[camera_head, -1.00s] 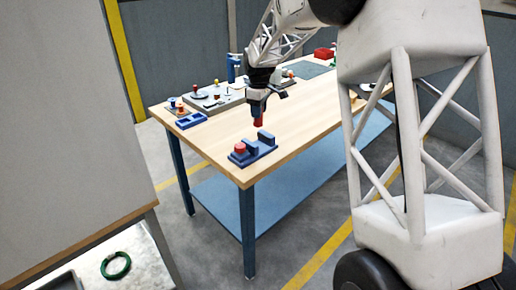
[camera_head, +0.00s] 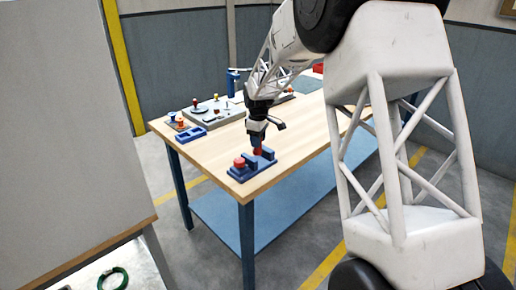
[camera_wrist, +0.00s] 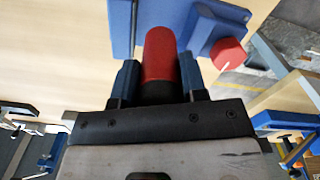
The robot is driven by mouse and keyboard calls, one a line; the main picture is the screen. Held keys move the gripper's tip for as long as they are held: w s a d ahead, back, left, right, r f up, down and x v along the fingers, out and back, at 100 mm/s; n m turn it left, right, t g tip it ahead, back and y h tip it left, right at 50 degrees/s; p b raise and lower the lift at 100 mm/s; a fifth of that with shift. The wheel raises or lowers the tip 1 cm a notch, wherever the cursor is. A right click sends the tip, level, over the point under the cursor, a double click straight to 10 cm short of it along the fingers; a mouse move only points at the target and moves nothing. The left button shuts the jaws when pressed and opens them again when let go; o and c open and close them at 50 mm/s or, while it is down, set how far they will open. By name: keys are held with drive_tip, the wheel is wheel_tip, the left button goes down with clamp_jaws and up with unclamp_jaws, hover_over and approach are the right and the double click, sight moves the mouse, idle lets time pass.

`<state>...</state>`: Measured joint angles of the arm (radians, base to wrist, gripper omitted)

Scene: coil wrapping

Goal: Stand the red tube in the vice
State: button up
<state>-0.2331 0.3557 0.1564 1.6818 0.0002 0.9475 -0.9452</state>
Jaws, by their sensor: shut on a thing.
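The red tube (camera_head: 258,151) is held upright in the head view, its lower part at the gap between the jaws of the blue vice (camera_head: 240,175). My gripper (camera_head: 258,142) is shut on it from above. In the wrist view the red tube (camera_wrist: 161,52) sticks out between the two blue fingers of my gripper (camera_wrist: 158,75). Its far end overlaps the blue vice (camera_wrist: 122,22), with vice blocks on either side. I cannot tell whether the tube's end touches the vice's base. The vice's red knob (camera_head: 239,162) is at its left end.
The wooden tabletop (camera_head: 215,160) is clear around the vice, which sits near the front edge. A blue two-slot holder (camera_head: 191,134) lies to the left. A grey board with several parts (camera_head: 215,110) and a blue post (camera_head: 232,82) stand farther back.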

drive_tip(key=shift+f, duration=1.85)
drive_tip(key=shift+f, duration=0.15)
drive_tip(key=o, duration=0.9)
drive_tip(key=shift+o, duration=0.2)
wheel_tip(320, 180, up, 12)
drive_tip(key=shift+r, duration=0.15)
